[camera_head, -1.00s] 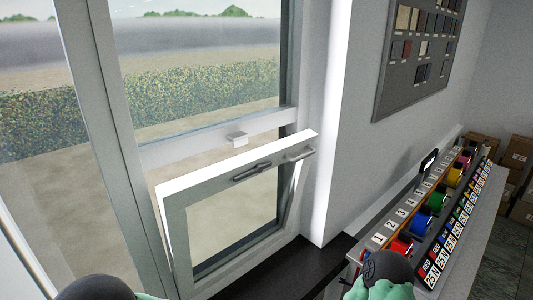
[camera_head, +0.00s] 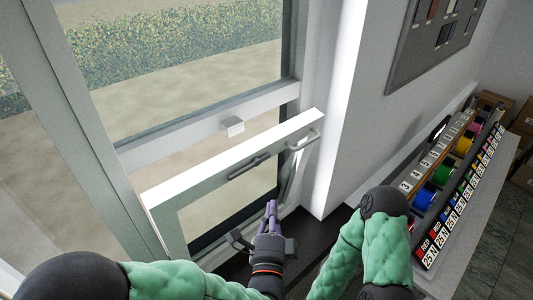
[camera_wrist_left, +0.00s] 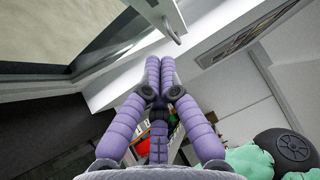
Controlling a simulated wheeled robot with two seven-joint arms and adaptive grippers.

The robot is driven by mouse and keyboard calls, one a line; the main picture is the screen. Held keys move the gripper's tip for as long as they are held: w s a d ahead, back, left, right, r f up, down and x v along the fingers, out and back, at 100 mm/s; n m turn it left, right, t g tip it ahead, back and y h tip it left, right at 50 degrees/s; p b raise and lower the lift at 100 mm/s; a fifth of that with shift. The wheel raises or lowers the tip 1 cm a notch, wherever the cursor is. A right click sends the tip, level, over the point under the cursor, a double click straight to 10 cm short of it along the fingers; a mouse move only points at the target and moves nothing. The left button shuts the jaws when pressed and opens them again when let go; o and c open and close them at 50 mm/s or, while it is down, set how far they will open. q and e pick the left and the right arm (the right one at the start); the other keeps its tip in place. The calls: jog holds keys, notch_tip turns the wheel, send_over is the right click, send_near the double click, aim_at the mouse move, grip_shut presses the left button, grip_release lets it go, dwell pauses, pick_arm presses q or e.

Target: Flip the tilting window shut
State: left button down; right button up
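The tilting window (camera_head: 215,165) is the lower pane in its white frame, and its top edge leans into the room, away from the fixed crossbar (camera_head: 200,122). A grey handle (camera_head: 249,166) sits on its face and a bow handle (camera_head: 303,140) at its right end. A small white catch (camera_head: 232,126) sits on the crossbar. My left gripper (camera_head: 270,205) is in front of the window's lower right, below the bow handle. In the left wrist view its purple fingers (camera_wrist_left: 160,62) meet at the tips with nothing between them. My right gripper is out of view.
A bench (camera_head: 470,215) with coloured spools (camera_head: 442,173) and labels runs along the right wall. A sample board (camera_head: 435,35) hangs above it. Boxes (camera_head: 522,120) stand at the far right. A dark sill (camera_head: 318,232) lies below the window, by the white wall corner.

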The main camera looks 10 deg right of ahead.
pick_arm(q)
jog(key=shift+w+a+r+p+x, duration=0.15)
jog(key=shift+a+p+x, duration=0.3)
jog(key=shift+x, duration=1.55)
jog(key=shift+a+r+p+x, duration=0.2)
jog(key=shift+a+p+x, duration=0.25)
jog(key=shift+x, duration=1.55)
jog(key=shift+w+a+r+p+x, duration=0.15)
jog(key=shift+a+p+x, duration=0.3)
jog(key=shift+x, duration=1.55)
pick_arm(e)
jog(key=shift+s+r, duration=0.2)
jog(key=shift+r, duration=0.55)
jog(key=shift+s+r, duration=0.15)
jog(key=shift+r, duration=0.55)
pick_arm(q)
jog(key=shift+s, duration=0.15)
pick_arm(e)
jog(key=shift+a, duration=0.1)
